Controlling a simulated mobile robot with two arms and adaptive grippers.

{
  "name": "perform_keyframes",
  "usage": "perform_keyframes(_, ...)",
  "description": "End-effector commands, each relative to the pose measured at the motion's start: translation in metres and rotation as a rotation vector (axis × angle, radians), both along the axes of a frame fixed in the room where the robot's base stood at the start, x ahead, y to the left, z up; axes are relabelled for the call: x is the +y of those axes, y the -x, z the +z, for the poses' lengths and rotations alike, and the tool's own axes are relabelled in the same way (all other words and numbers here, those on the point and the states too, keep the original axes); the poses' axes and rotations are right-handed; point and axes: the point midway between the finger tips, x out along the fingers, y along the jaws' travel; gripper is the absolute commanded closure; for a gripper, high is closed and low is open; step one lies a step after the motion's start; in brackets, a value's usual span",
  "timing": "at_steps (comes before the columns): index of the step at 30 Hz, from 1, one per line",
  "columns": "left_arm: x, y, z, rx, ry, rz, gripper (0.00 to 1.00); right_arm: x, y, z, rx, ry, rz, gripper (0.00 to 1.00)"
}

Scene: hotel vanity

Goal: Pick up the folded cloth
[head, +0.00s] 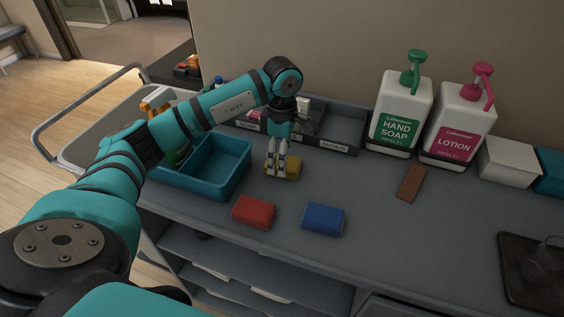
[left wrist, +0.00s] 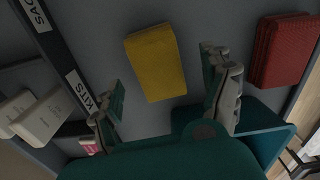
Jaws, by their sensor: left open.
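A yellow folded cloth (head: 293,168) lies flat on the grey counter. It also shows in the left wrist view (left wrist: 156,62) as a thick rounded rectangle. A red folded cloth (head: 254,212) and a blue folded cloth (head: 323,219) lie nearer the counter's front edge. The red one also shows in the left wrist view (left wrist: 285,50). My left gripper (head: 275,177) points down at the yellow cloth and partly hides it in the head view. Its fingers (left wrist: 163,70) are open, with the yellow cloth between and beyond them in the left wrist view. My right gripper is out of view.
A teal divided bin (head: 232,184) stands left of the yellow cloth. A grey labelled tray (head: 335,146) with small boxes is behind it. Hand soap (head: 399,118) and lotion (head: 456,128) bottles stand at the back, a brown bar (head: 411,183) before them.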

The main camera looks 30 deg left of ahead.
Motion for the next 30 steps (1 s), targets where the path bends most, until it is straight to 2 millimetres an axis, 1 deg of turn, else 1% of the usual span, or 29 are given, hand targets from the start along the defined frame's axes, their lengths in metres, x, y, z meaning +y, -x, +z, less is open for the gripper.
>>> perform_keyframes(1, 0.001, 0.000, -0.005, 0.005, 0.001, 0.001, 0.19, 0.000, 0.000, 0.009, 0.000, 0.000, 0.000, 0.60)
perform_keyframes(3, 0.001, 0.000, -0.016, 0.004, 0.001, 0.000, 0.19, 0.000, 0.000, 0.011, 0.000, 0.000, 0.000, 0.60)
perform_keyframes(6, 0.001, -0.001, -0.025, 0.001, 0.000, 0.000, 0.19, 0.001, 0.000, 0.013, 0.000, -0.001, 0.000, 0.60)
perform_keyframes(9, 0.001, -0.001, -0.029, 0.000, 0.000, 0.000, 0.19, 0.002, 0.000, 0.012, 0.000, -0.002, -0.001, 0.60)
perform_keyframes(14, 0.001, -0.001, -0.029, -0.001, 0.000, 0.000, 0.19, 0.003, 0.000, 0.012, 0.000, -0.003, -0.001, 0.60)
perform_keyframes(17, 0.001, -0.001, -0.029, -0.001, 0.000, 0.000, 0.31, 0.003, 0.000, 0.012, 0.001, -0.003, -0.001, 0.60)
perform_keyframes(27, 0.001, -0.001, -0.029, -0.001, 0.000, 0.000, 0.75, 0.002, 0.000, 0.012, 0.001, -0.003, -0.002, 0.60)
perform_keyframes(30, 0.001, -0.001, -0.029, -0.001, 0.000, 0.000, 0.75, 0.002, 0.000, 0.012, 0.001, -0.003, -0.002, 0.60)
